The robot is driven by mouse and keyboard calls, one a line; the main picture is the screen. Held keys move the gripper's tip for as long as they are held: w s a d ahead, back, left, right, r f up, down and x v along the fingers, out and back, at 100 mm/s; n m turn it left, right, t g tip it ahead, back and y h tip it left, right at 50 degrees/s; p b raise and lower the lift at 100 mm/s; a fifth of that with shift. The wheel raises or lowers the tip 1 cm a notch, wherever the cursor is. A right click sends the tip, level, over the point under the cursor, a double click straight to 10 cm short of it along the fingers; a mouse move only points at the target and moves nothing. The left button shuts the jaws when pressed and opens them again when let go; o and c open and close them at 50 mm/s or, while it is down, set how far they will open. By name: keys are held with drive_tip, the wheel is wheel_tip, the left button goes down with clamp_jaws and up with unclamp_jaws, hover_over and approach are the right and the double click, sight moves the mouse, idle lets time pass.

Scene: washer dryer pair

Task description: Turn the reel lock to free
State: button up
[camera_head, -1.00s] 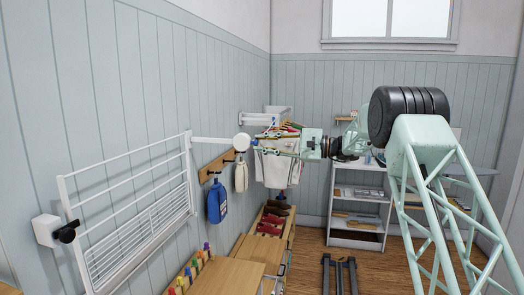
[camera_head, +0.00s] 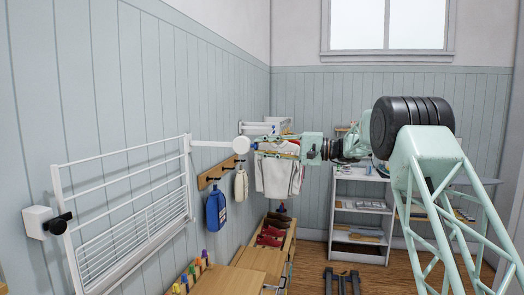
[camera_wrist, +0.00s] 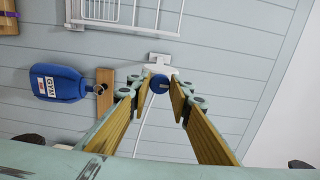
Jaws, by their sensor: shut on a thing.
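In the head view the white round housing (camera_head: 241,144) sits at the end of a white arm, left of my gripper. My gripper (camera_head: 256,147) reaches it from the right. The knob's marking is too small to read.
A white drying rack (camera_head: 130,215) is on the left wall. A light garment (camera_head: 278,176) hangs behind my gripper. White shelves (camera_head: 358,205) stand at the back.

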idle(0.4)
drive_tip(key=o, duration=0.8)
drive_tip(key=shift+o, duration=0.2)
drive_tip(key=shift+d, duration=0.15)
drive_tip(key=s+d, duration=0.2)
drive_tip(key=d, duration=0.9)
drive_tip(key=shift+d, duration=0.25)
drive_tip(key=shift+s, duration=0.15)
